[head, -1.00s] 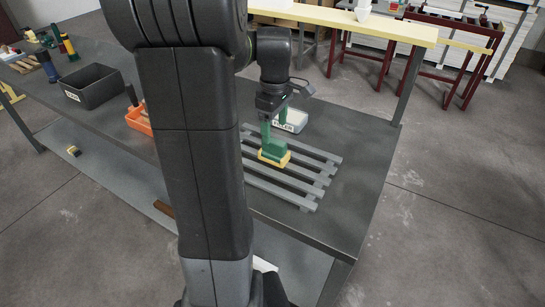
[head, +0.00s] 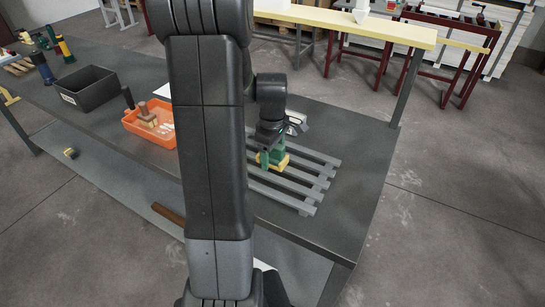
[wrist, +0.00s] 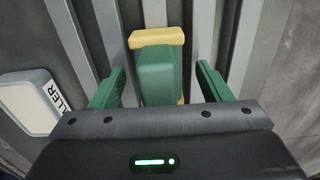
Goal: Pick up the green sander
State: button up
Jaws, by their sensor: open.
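The green sander (wrist: 158,75) has a green body and a yellow base, and it rests on the grey slatted rack (head: 309,185) on the workbench. In the head view the sander (head: 282,160) is partly hidden by my wrist. My gripper (wrist: 161,80) is open, with one green finger on each side of the sander's green body. Gaps show between the fingers and the body in the wrist view. My gripper also shows in the head view (head: 268,157), reaching down over the rack.
A pale tray with a dark-lettered label (wrist: 30,104) sits left of the rack in the wrist view. An orange bin (head: 148,122) with tools and a dark grey bin (head: 90,87) stand further left on the bench (head: 350,150). The bench's right end is clear.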

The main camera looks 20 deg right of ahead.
jog(key=shift+c, duration=0.4)
jog(key=c, duration=1.1)
jog(key=shift+r, duration=0.15)
notch_tip(320, 180, up, 10)
jog(key=shift+f, duration=0.1)
jog(key=o, duration=0.3)
jog(key=shift+c, duration=0.4)
